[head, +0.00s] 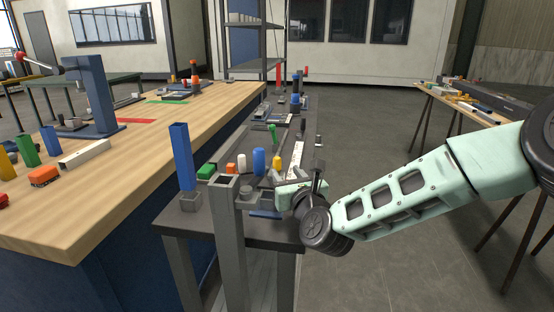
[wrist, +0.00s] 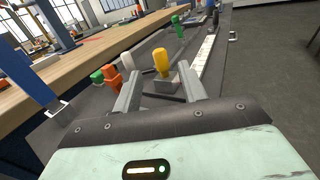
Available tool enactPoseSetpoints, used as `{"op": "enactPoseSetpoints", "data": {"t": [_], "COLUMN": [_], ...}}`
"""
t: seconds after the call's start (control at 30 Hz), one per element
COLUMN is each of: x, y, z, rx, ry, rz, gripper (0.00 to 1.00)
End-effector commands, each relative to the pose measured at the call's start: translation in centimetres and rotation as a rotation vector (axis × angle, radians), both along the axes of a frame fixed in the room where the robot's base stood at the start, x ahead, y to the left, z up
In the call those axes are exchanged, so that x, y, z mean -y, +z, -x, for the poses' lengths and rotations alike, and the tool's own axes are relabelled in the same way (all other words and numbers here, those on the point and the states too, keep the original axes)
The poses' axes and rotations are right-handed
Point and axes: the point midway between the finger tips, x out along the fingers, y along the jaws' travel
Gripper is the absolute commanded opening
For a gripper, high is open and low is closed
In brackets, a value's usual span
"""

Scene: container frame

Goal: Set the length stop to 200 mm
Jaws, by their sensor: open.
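A yellow-handled piece (wrist: 162,60) on a grey block (wrist: 165,83) stands just ahead of my gripper (wrist: 157,78) in the wrist view; it looks like the length stop, but I cannot be sure. In the head view the yellow handle (head: 277,162) shows just beyond my gripper (head: 287,187). My fingers are apart, with nothing seen held between them. Whether they touch the block is unclear. A pale strip with dark marks (wrist: 206,48), like a scale, runs along the bench to the right of the handle; its figures are too small to read.
The narrow dark bench (head: 190,222) carries a tall blue post (head: 181,155), a blue cylinder (head: 259,161) and a green-handled piece (wrist: 178,27) farther along. A wooden workbench (head: 150,140) lies left. Grey floor (head: 375,140) is open to the right.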

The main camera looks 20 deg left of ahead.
Motion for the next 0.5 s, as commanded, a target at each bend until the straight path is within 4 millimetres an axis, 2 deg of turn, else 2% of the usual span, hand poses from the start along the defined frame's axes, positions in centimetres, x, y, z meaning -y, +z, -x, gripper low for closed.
{"op": "enactPoseSetpoints", "data": {"t": [0.2,0.5], "x": [-2.6,-5.0], "y": [0.1,0.0], "z": [-3.0,-5.8], "rx": [0.002,0.000], "ry": [0.000,0.000], "rz": [-0.001,0.000], "gripper": [0.42,0.42]}}
